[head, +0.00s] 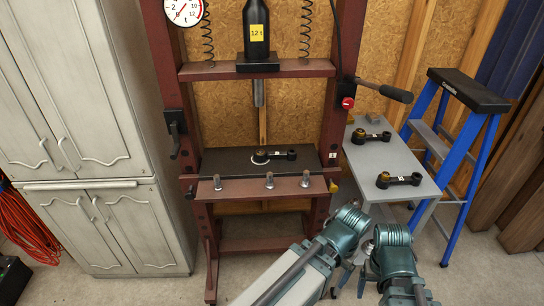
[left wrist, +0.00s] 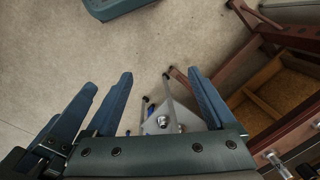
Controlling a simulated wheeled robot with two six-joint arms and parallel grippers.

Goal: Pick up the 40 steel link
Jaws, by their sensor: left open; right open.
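Three dark steel links with ring ends and small white labels show in the head view. One link (head: 276,155) lies on the press bed. Another link (head: 371,135) lies at the back of the grey side table, and a third link (head: 399,180) lies nearer its front edge. The label numbers are too small to read, so I cannot tell which is the 40. My left gripper (left wrist: 160,78) is open and empty over the floor in the left wrist view.
The red press frame (head: 151,60) stands in the middle, with several bolts along its front beam (head: 243,188). The grey side table (head: 376,158) adjoins its right side. A blue stepladder (head: 465,185) stands at right, a white cabinet (head: 85,100) at left. Floor before the press is clear.

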